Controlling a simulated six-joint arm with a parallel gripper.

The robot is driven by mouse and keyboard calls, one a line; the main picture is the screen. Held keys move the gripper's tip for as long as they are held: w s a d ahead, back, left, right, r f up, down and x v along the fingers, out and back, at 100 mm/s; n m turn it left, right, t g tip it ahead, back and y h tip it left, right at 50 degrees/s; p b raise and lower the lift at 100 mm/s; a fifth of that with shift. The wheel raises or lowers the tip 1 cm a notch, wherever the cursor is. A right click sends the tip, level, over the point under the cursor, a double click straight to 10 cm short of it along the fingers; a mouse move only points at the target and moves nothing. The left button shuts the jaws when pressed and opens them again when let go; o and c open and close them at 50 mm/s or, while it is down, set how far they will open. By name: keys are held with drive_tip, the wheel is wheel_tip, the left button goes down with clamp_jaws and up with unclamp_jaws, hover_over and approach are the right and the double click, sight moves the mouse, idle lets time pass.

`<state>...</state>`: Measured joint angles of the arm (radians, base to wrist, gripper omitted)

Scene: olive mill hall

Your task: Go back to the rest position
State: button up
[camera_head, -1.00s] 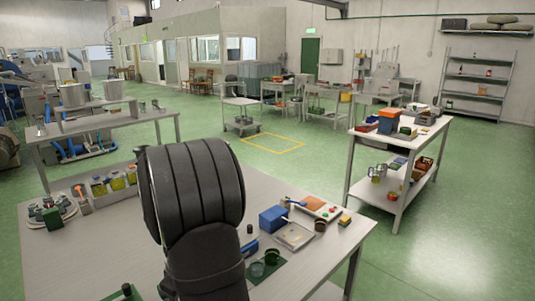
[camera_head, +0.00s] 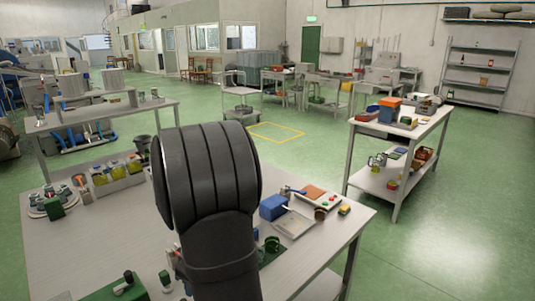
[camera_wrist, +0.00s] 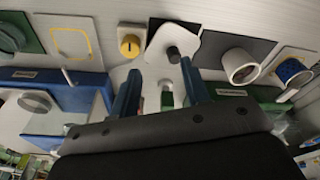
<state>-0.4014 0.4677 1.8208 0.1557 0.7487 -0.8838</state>
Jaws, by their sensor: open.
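My gripper (camera_wrist: 160,72) shows in the wrist view as two blue fingers spread apart. Nothing is held between them. A white plate with a dark round knob (camera_wrist: 173,53) lies beyond the fingertips, with a yellow round piece (camera_wrist: 130,46) to its left and a white cup-like ring (camera_wrist: 240,66) to its right. In the head view, my dark, ribbed arm rises over the middle of the grey worktable (camera_head: 110,240) and hides part of it. The gripper itself is hidden there.
On the table, a blue box (camera_head: 272,207), a grey tray (camera_head: 294,223) and small parts sit right of my arm. A bottle caddy (camera_head: 118,180) and a round stand (camera_head: 52,203) are at left, a green block (camera_head: 116,290) at front. A side bench (camera_head: 395,130) stands at right.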

drive_tip(key=d+r, duration=0.4)
drive_tip(key=d, duration=0.3)
drive_tip(key=s+a+r+n, duration=0.1)
drive_tip(key=a+r, duration=0.2)
drive_tip(key=a, duration=0.7)
drive_tip(key=s+a+r+n, duration=0.1)
drive_tip(key=a+r+n, duration=0.1)
drive_tip(key=a, duration=0.8)
drive_tip(key=s+a+r+n, duration=0.1)
drive_tip(key=a+r, duration=0.3)
drive_tip(key=a, duration=0.6)
drive_tip(key=shift+s+r+g, duration=0.25)
drive_tip(key=shift+s+g, duration=0.15)
drive_tip(key=shift+s, duration=0.2)
